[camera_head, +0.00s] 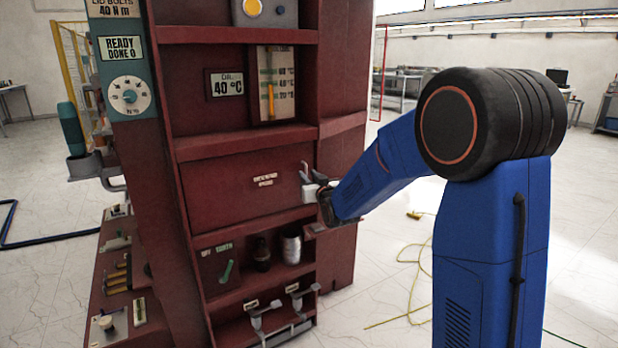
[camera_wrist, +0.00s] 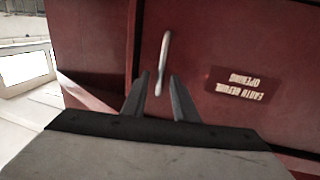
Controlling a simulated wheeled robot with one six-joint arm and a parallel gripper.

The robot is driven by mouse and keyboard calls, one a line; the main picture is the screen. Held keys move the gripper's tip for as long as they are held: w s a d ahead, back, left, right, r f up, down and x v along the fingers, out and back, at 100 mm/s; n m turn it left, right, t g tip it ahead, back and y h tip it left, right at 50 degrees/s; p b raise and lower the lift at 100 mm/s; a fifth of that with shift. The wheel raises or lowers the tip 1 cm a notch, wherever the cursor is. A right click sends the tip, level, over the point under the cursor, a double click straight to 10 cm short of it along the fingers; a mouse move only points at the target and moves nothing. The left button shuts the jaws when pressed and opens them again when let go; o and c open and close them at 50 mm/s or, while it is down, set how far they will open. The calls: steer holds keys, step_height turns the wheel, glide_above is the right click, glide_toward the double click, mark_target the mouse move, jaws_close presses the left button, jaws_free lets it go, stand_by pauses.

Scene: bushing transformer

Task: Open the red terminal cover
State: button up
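The red terminal cover (camera_head: 235,192) is a flat closed panel in the middle of the red cabinet, with a small pale label reading "EARTH BEFORE OPENING" (camera_wrist: 238,84). A thin pale handle (camera_head: 305,172) stands at the cover's right edge; it shows upright in the wrist view (camera_wrist: 163,62). My gripper (camera_head: 310,186) is at this handle. In the wrist view its two dark fingers (camera_wrist: 160,76) are apart, with the lower end of the handle appearing between them and a gap on each side. Whether the fingertips reach around the handle in depth is hard to tell.
Above the cover are an oil gauge (camera_head: 270,85) and a "40 °C" plate (camera_head: 226,85). Below is a shelf with a green earth lever (camera_head: 227,271), a dark bushing (camera_head: 261,254) and a pale spool (camera_head: 291,248). A yellow cable (camera_head: 411,290) lies on open floor at right.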

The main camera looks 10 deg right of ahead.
jaws_close()
stand_by(1.4)
